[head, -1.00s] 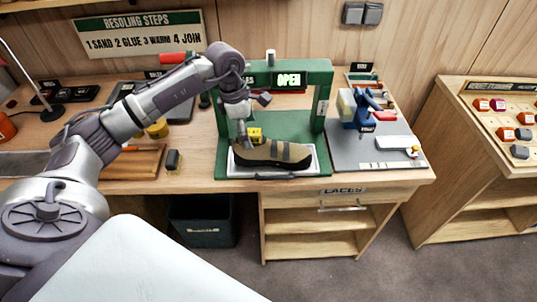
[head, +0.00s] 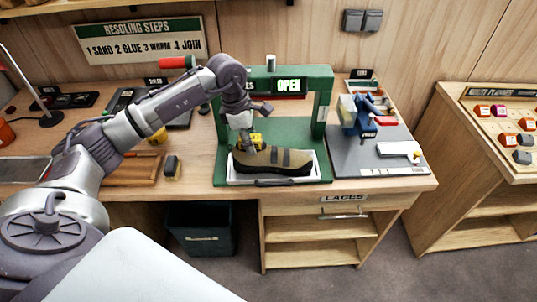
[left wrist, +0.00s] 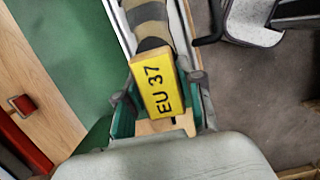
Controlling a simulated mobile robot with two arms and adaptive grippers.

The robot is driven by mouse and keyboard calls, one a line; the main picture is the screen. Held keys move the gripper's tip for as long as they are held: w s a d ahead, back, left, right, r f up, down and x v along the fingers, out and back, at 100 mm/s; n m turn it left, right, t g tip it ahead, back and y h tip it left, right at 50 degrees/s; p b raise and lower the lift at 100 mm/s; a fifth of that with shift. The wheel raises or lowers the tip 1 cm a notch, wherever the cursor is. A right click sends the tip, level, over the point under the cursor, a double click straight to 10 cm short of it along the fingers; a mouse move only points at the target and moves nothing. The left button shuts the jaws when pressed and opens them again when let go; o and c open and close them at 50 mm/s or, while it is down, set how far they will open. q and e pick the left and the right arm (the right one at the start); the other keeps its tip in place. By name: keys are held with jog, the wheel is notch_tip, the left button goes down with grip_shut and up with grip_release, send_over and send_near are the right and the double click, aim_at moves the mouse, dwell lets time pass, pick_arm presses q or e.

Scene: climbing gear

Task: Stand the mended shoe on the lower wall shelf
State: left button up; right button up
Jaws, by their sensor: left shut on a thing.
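The shoe (head: 285,162), tan with dark straps and a dark sole, rests on the white tray (head: 322,172) of the green press (head: 325,95). The press display reads OPEN. A yellow block (head: 257,140) marked EU 37 sits at the shoe's left end, at its top. It fills the middle of the left wrist view (left wrist: 158,85). My left gripper (head: 249,146) reaches down from above and is shut on this block, a finger on each side. The shoe also shows beyond it in the wrist view (left wrist: 150,18). My right gripper is out of view.
A wall shelf edge (head: 55,6) shows at the top left; I cannot tell if it is the lower one. A blue tool (head: 357,115) stands on a grey mat right of the press. A brush (head: 173,167) lies left of it. A dark bin (head: 200,228) is below the bench.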

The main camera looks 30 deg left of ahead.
pick_arm(q)
grip_shut()
jog(key=shift+r, duration=0.45)
jog(key=shift+r+p, duration=1.65)
jog(key=shift+r, duration=1)
